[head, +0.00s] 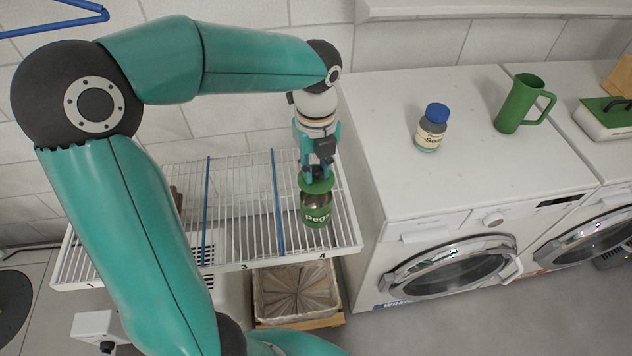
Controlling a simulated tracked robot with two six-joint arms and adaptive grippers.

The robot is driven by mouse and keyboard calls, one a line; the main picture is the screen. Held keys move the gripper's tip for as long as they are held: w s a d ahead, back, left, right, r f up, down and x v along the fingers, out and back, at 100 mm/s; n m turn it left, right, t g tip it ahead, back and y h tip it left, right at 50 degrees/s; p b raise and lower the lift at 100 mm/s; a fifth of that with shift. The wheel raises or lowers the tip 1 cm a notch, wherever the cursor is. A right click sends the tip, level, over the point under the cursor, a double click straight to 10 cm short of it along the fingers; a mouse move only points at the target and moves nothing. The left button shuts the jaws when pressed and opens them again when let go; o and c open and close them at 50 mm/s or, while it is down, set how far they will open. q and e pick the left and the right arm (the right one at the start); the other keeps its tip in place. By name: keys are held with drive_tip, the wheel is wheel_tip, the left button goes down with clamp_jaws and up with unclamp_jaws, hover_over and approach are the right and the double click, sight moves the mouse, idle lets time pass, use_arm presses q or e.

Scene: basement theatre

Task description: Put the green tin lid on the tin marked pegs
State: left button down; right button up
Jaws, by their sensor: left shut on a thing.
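The tin marked pegs (316,213) is dark green with a pale label and stands upright on the white wire shelf, in the bay numbered 4. My left gripper (316,174) points down from above and is shut on the lid. My right gripper is not in view.
The wire shelf (235,225) has blue dividers and numbered bays. A wicker basket (293,292) stands below it. A green-topped box (606,118) sits farther right.

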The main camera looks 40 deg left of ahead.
sight(316, 183)
use_arm(q)
drive_tip(key=shift+f, duration=2.3)
drive_tip(key=shift+f, duration=0.1)
drive_tip(key=shift+f+b, duration=0.4)
drive_tip(key=shift+b, duration=0.1)
drive_tip(key=c, duration=1)
unclamp_jaws()
drive_tip(key=shift+r, duration=0.15)
drive_tip(key=shift+r+p, duration=0.2)
drive_tip(key=shift+p, duration=0.1)
wheel_tip(316, 183, up, 12)
drive_tip(key=shift+r+p, duration=0.2)
drive_tip(key=shift+p, duration=0.3)
